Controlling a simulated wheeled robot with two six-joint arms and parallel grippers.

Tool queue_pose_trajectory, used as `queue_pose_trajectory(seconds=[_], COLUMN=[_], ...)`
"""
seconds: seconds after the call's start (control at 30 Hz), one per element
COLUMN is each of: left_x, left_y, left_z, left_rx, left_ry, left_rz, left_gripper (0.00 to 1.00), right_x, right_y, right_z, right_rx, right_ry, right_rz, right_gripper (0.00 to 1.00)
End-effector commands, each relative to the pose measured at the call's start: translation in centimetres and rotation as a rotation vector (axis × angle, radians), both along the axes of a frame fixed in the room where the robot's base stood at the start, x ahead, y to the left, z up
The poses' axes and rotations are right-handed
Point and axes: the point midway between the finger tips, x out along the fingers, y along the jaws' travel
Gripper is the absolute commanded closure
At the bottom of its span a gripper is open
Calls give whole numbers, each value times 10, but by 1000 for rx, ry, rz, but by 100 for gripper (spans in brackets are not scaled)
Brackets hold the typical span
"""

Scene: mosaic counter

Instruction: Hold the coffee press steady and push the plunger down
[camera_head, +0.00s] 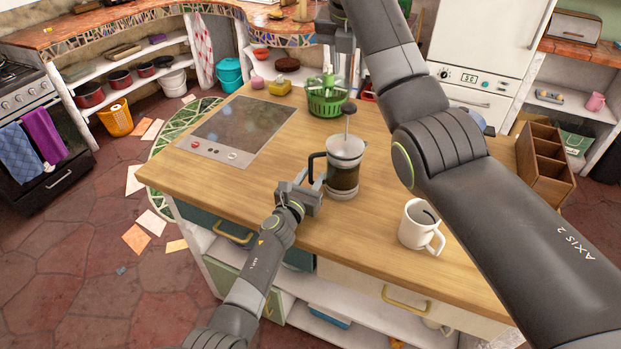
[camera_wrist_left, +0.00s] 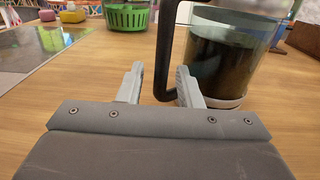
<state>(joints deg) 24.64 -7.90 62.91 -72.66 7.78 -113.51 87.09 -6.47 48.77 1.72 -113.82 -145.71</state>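The coffee press (camera_head: 344,170) stands upright on the wooden counter (camera_head: 250,177), dark coffee in its glass. Its plunger rod is raised, with a black knob (camera_head: 348,107) on top. Its black handle (camera_head: 312,165) faces left. My left gripper (camera_head: 304,187) is low beside the handle. In the left wrist view the fingers (camera_wrist_left: 160,85) are open, with the handle (camera_wrist_left: 167,45) between them and a gap on its left; the press body (camera_wrist_left: 228,60) is just right. My right gripper (camera_head: 341,62) is above and beyond the knob, apart from it; its finger opening is unclear.
A white mug (camera_head: 421,224) stands right of the press. A green basket (camera_head: 327,103) is behind it, and a wooden compartment box (camera_head: 545,160) is at the right edge. A cooktop (camera_head: 243,126) lies left. The counter between cooktop and press is clear.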

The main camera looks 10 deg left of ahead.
Motion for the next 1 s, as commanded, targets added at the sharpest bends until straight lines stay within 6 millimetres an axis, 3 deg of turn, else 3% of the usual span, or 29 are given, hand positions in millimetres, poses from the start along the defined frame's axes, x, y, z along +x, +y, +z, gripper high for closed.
queue_pose_trajectory(seconds=[0.1,0.33,1.0], left_x=[0,0,0], left_y=[0,0,0], left_z=[0,0,0], left_rx=[0,0,0], left_ry=[0,0,0], left_rz=[0,0,0], left_gripper=[71,100,100], right_x=[0,0,0], right_y=[0,0,0], right_z=[0,0,0], right_rx=[0,0,0], right_ry=[0,0,0], right_rz=[0,0,0], right_gripper=[64,64,64])
